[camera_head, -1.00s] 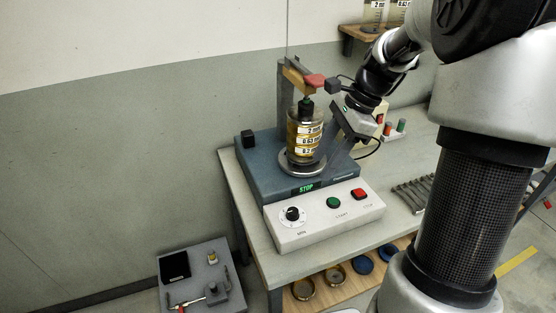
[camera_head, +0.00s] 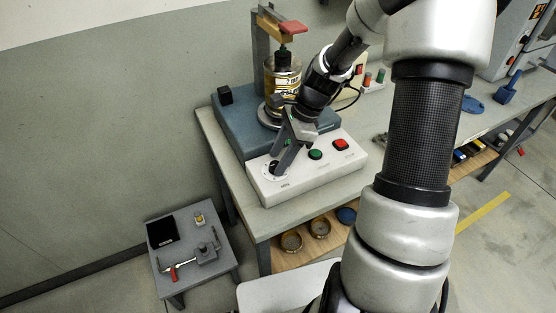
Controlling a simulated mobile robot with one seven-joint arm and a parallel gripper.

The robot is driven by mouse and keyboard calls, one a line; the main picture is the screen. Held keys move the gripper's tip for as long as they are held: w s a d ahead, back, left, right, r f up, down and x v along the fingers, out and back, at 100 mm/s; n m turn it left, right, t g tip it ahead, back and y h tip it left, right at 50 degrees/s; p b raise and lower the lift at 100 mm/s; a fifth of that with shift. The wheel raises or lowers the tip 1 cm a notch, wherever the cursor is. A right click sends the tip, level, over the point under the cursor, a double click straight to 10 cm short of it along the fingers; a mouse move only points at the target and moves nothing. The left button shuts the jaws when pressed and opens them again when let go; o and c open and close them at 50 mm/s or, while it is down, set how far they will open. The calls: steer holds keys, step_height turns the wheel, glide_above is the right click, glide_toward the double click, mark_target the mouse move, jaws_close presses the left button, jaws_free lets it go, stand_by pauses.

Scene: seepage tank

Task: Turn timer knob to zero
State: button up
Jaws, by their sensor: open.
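The timer knob (camera_head: 274,168) is a black dial on the left of the white control panel (camera_head: 308,183). My gripper (camera_head: 277,162) is open and comes down from above right at the knob, its fingers over it. The fingers partly cover the knob and its scale, so I cannot read its setting or tell whether they touch it. A green button (camera_head: 315,154) and a red button (camera_head: 341,144) sit to the right on the same panel.
The blue-grey machine (camera_head: 232,125) stands behind the panel, with a glass jar (camera_head: 283,80) under a clamp with a red lever (camera_head: 293,27). A small grey side table (camera_head: 215,269) with tools stands lower left. Bench space right of the panel is clear nearby.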

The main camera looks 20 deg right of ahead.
steer(key=shift+a+f, duration=0.25)
steer(key=shift+f, duration=0.3)
steer(key=c, duration=1)
steer(key=shift+c, duration=0.2)
steer(key=shift+n, duration=0.3)
steer(key=n, duration=0.1)
steer(key=n+g+p, duration=0.1)
steer(key=n, duration=0.1)
steer(key=n+g+p, duration=0.1)
steer(key=n, duration=0.1)
steer(key=shift+w+h, duration=0.25)
steer(key=shift+h, duration=0.05)
steer(key=n+g, duration=0.1)
steer(key=n, duration=0.2)
steer(key=n+g+h+p, duration=0.1)
steer(key=n, duration=0.2)
steer(key=shift+w+a+h, duration=0.1)
steer(key=shift+w+h, duration=0.05)
steer(key=shift+h, duration=0.15)
steer(key=shift+n, duration=0.3)
